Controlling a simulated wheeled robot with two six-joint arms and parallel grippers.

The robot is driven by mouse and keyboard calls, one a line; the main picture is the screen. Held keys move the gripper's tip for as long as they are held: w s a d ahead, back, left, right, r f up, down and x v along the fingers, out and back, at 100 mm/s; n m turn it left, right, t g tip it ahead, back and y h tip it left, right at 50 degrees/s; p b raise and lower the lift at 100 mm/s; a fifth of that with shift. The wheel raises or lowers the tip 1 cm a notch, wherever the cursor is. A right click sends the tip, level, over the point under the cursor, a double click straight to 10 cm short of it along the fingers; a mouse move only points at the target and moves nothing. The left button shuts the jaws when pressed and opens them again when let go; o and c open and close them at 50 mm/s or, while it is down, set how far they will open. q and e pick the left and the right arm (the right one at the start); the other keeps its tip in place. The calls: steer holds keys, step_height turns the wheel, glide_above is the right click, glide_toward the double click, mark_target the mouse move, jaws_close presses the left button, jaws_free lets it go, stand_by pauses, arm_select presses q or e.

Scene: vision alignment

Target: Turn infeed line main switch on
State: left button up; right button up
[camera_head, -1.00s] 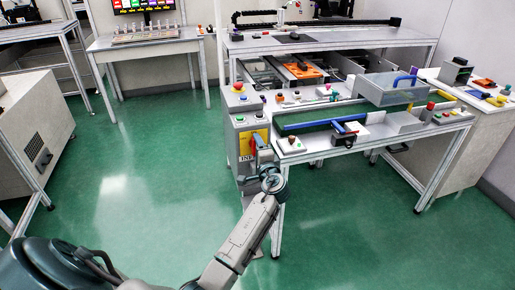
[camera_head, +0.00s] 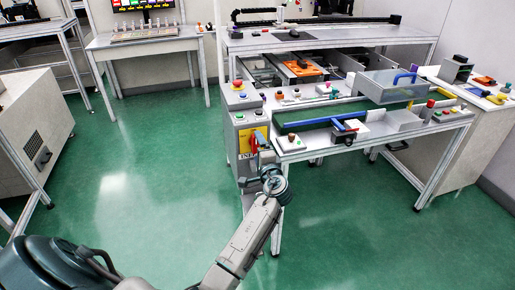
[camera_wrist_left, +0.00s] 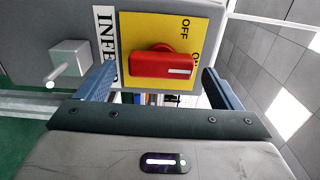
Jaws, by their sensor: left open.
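The red rotary main switch (camera_wrist_left: 162,66) sits on a yellow plate (camera_wrist_left: 150,28) in the left wrist view. Its handle lies across the picture, with a white mark at its right end. In the head view the red switch (camera_head: 253,139) shows on the front of the grey control box (camera_head: 240,118). My left gripper (camera_wrist_left: 158,72) is open, with one blue finger on each side of the handle and visible gaps to it. My right gripper is not in view.
A square grey knob with a pin (camera_wrist_left: 68,63) is beside the plate. A red emergency button (camera_head: 237,84) tops the control box. The workbench (camera_head: 290,146) with a clear bin (camera_head: 385,88) stands right of the box. Green floor (camera_head: 150,180) is free to the left.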

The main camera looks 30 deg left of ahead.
arm_select(q)
steer(key=b+v, duration=0.1)
steer(key=v, duration=0.8)
steer(key=shift+b, duration=0.3)
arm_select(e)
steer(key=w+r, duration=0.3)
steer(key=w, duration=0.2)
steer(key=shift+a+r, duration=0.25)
